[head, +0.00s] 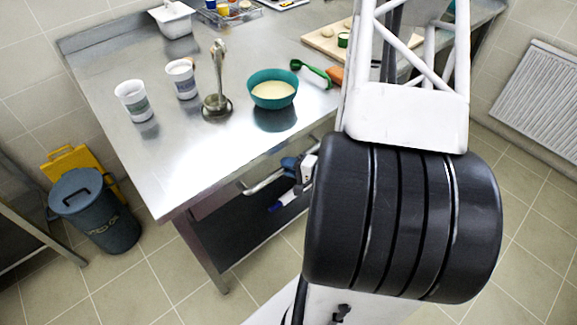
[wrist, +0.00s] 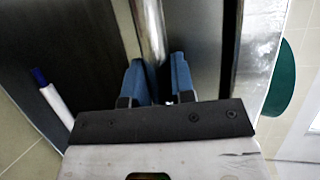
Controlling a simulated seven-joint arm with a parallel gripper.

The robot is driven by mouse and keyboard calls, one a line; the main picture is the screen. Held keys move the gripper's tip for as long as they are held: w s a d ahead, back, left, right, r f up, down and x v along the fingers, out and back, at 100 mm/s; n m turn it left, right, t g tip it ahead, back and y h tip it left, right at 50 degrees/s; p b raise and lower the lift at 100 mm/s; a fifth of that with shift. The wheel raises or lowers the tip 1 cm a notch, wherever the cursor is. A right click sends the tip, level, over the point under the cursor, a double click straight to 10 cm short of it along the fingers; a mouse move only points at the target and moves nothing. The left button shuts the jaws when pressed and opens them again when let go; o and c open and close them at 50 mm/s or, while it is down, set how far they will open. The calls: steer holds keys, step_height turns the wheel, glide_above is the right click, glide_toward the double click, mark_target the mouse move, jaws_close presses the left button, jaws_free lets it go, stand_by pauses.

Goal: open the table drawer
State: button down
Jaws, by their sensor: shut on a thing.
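The table drawer's front (wrist: 203,40) is a grey metal panel under the edge of the steel table (head: 165,165). Its bar handle (head: 263,183) runs along the front, and it also shows in the wrist view (wrist: 151,28). My gripper (wrist: 157,82) has its blue fingers on either side of the bar, shut on it. In the head view my gripper (head: 290,166) is at the right part of the handle, partly hidden by my arm. I cannot tell from these frames how far the drawer stands out.
A teal bowl (head: 272,89), a ladle in a stand (head: 217,103) and two white tubs (head: 133,101) (head: 182,79) stand on the table. A white stick with a blue end (wrist: 52,95) shows beside the gripper. A grey bin (head: 95,210) stands at left. Floor before the table is clear.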

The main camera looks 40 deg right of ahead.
steer(key=shift+s, duration=0.2)
steer(key=s, duration=2.9)
steer(key=shift+s, duration=0.25)
stand_by(0.4)
steer(key=c, duration=1)
jaws_free()
steer(key=shift+s+d, duration=0.1)
steer(key=shift+s, duration=0.1)
steer(key=shift+v, duration=3.7)
steer(key=shift+r, duration=0.1)
